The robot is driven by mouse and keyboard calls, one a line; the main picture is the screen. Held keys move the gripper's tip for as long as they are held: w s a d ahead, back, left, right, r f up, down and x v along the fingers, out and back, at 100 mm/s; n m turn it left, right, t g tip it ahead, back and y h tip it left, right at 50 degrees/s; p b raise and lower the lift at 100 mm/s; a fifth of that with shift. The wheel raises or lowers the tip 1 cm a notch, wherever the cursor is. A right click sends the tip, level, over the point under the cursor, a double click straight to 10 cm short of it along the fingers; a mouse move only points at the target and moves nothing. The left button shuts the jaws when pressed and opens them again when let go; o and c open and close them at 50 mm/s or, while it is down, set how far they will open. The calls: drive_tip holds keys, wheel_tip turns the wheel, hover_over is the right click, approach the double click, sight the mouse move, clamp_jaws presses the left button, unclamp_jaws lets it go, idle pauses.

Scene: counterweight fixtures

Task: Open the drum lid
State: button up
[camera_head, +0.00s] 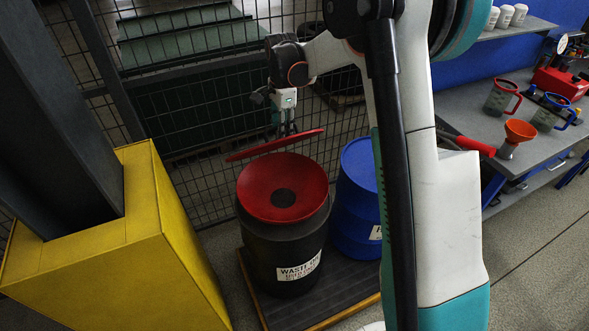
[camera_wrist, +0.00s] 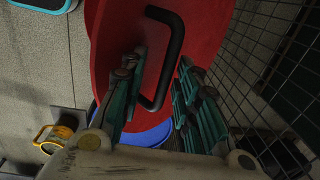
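The black drum (camera_head: 283,245) has a white label with "WASTE" on it. Its red funnel-shaped top (camera_head: 262,185) with a dark centre hole is uncovered. The red lid (camera_head: 275,145) is raised and tilted behind the funnel, nearly edge-on in the head view; its hinge cannot be made out. In the wrist view the lid (camera_wrist: 215,35) fills the upper middle, with a black bar handle (camera_wrist: 176,60) on it. My gripper (camera_head: 286,130) is at the lid's far side. Its fingers (camera_wrist: 160,105) are apart, with the handle between them; the handle's lower end looks close to the left finger.
A blue drum (camera_head: 357,185) stands right of the black drum, both on a dark pallet (camera_head: 330,297). A wire mesh fence (camera_head: 210,110) is close behind. A yellow post guard (camera_head: 110,255) stands at left. A workbench (camera_head: 460,105) with jugs and an orange funnel (camera_head: 518,131) is at right.

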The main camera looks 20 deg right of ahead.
drive_tip(key=s+f+b, duration=0.4)
drive_tip(key=s+f, duration=0.4)
drive_tip(key=f, duration=0.1)
drive_tip(key=shift+s+d+b, duration=0.2)
drive_tip(key=shift+d+b, duration=0.1)
drive_tip(key=shift+c, duration=0.6)
